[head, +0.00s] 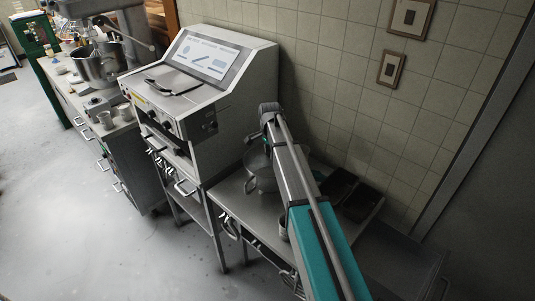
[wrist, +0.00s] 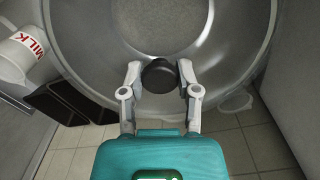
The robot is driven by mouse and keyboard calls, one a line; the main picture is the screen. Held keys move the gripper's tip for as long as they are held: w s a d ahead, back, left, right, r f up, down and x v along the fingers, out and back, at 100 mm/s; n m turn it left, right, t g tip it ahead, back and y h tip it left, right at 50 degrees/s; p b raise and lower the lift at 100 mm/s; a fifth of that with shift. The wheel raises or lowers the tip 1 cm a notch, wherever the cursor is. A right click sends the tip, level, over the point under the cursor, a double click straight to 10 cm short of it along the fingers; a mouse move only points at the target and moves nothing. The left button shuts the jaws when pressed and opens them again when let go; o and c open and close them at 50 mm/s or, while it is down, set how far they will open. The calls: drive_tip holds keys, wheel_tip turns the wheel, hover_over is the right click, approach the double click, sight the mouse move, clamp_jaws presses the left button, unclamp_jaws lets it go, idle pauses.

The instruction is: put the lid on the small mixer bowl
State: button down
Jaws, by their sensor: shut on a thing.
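My gripper (wrist: 160,72) is shut on a round black knob (wrist: 160,78) in the wrist view, one finger on each side. The knob appears to be the lid's; the lid itself looks clear and is hard to tell from the bowl beyond it. The grey metal bowl (wrist: 220,18), wide and round with a speckled floor, fills the top of the wrist view behind the knob. In the head view the bowl (head: 261,166) stands on the metal table, partly hidden by my arm. My gripper is hidden there. I cannot tell whether the lid touches the bowl's rim.
Dark pans (head: 358,202) lie on the table (head: 232,188) right of the bowl. A white milk container (wrist: 22,52) is at the left in the wrist view. A big grey machine (head: 210,90) stands left of the table, the tiled wall (head: 335,80) behind. The floor (head: 90,220) is clear.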

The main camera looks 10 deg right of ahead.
drive_tip(key=shift+c, duration=1.3)
unclamp_jaws()
drive_tip(key=shift+o, duration=1.3)
drive_tip(key=shift+w+r+p, duration=0.1)
drive_tip(key=shift+r+p, duration=0.1)
drive_tip(key=shift+p, duration=0.1)
drive_tip(key=shift+r+p, duration=3.8)
drive_tip(key=shift+r, duration=0.05)
